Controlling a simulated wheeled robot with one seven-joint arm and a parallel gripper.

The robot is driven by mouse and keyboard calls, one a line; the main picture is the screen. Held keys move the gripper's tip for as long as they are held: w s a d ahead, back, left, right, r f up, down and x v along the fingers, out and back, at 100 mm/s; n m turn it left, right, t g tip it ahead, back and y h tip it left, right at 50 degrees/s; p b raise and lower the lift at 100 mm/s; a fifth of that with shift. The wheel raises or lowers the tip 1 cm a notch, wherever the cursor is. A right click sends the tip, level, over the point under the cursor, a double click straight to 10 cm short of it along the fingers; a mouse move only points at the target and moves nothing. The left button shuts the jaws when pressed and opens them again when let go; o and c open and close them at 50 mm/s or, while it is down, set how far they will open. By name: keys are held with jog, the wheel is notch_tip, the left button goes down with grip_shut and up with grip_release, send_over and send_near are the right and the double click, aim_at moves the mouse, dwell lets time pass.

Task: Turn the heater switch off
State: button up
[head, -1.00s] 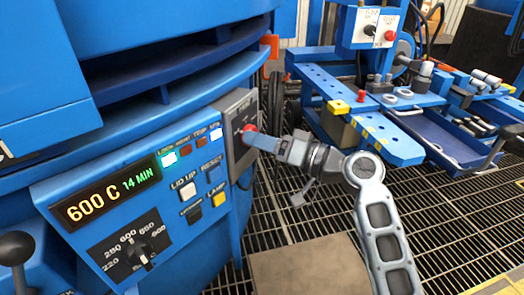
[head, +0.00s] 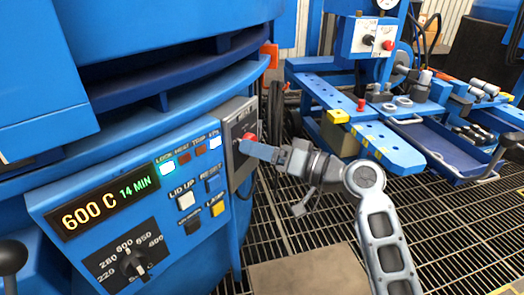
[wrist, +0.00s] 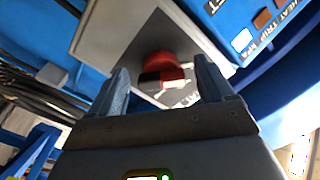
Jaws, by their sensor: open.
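The heater switch is a red knob (head: 249,137) on a grey box (head: 232,112) at the right end of the furnace's control panel. In the wrist view, the red knob (wrist: 163,70) sits on a dark plate, with a black and white part at its near side. My gripper (head: 254,146) is at the box, and its blue finger partly hides the knob in the head view. In the wrist view my gripper (wrist: 160,85) is open, with one finger on each side of the knob. A gap shows beside the knob; contact cannot be told.
The blue control panel (head: 75,190) has a lit display reading 600 C and 14 MIN, a rotary dial (head: 132,264) and several buttons and lamps. A blue workbench (head: 385,145) with tools stands to the right. Grated floor (head: 325,230) lies between them.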

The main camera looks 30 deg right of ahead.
jog(key=p+v, duration=0.1)
jog(key=v, duration=0.6)
jog(key=shift+s+d+p, duration=0.25)
jog(key=shift+s+p, duration=0.05)
dwell(0.4)
jog(key=s+a+f+m+g+h, duration=0.1)
jog(key=s+f+m+h, duration=0.45)
jog(key=s+f, duration=0.85)
jog(key=s+a+r+n+h, duration=0.1)
jog(key=s+n+h, duration=0.35)
jog(key=s, duration=1.15)
jog(key=s+a+r+n+t, duration=0.1)
jog(key=s+a+r+n, duration=0.15)
jog(key=s+r, duration=0.6)
notch_tip(320, 180, up, 27)
jog(key=p, duration=2.8)
jog(key=shift+r+m+h, duration=0.15)
jog(key=shift+m+h, duration=0.15)
jog(key=shift+m, duration=0.15)
